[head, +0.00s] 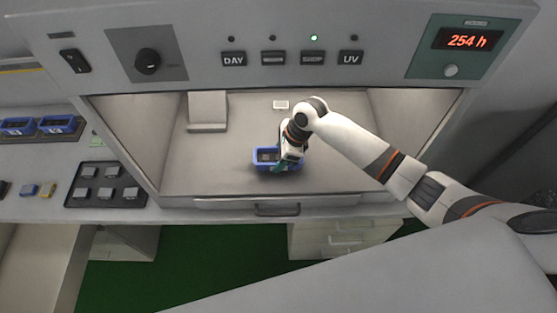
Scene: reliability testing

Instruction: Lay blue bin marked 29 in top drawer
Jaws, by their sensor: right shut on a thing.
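A blue bin (264,154) is on the pale floor inside the lit cabinet, near its front edge. Its number cannot be read. My right gripper (284,166) reaches in from the right, points down and is shut on the bin's right part, partly hiding it. Whether the bin is touching the floor is hard to tell. A wide shallow drawer (230,203) with a dark handle lies under the cabinet opening and looks shut. A white drawer unit (320,238) stands lower down, partly hidden. My left gripper is out of view.
Two more blue bins (58,125) sit on a dark tray at the left. A black tray (76,199) with several grey pieces lies near them. A pale block (207,108) and a small white piece (281,104) are inside the cabinet. Its side walls and control panel (210,55) bound the opening.

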